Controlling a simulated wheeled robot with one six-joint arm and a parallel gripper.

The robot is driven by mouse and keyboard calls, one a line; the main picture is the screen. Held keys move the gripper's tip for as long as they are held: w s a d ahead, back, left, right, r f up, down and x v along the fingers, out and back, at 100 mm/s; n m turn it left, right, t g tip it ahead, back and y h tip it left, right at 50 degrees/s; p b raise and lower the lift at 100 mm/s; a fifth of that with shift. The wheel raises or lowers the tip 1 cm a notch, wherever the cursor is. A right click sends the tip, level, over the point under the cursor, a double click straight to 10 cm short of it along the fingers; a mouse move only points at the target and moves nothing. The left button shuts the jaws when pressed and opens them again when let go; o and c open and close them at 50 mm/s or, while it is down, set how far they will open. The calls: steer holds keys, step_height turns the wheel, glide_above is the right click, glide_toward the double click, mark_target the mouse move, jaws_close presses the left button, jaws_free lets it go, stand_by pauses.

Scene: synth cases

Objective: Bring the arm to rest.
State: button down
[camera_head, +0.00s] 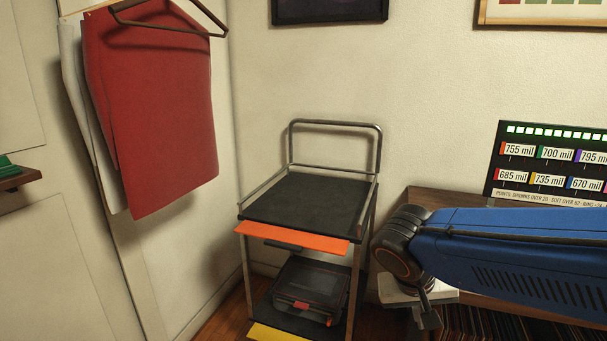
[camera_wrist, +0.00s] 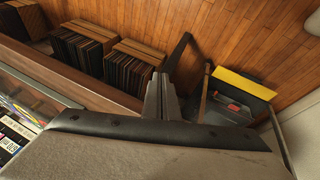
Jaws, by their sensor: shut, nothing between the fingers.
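My blue arm (camera_head: 510,255) reaches in from the right in the head view, ending in a dark joint beside the cart. Under this joint, a pale wrist part and part of my gripper (camera_head: 425,312) show small. In the wrist view, my gripper (camera_wrist: 163,82) is shut, with its two grey fingers together and nothing between them. The fingers point away over the wooden floor (camera_wrist: 225,35), between the record shelf and the cart. They seem to touch nothing.
A black cart (camera_head: 310,205) with an orange strip (camera_head: 290,236) stands left of my arm. A dark case (camera_head: 308,288) sits on its lower shelf. A low wooden shelf (camera_wrist: 75,70) holds records (camera_wrist: 80,50). A scoreboard (camera_head: 550,165) stands behind my arm. A red cloth (camera_head: 155,105) hangs left.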

steer(key=s+d+n+t+y, duration=0.2)
steer(key=s+d+y, duration=0.2)
steer(key=s, duration=0.4)
steer(key=shift+s+d+r, duration=0.2)
steer(key=shift+d, duration=0.15)
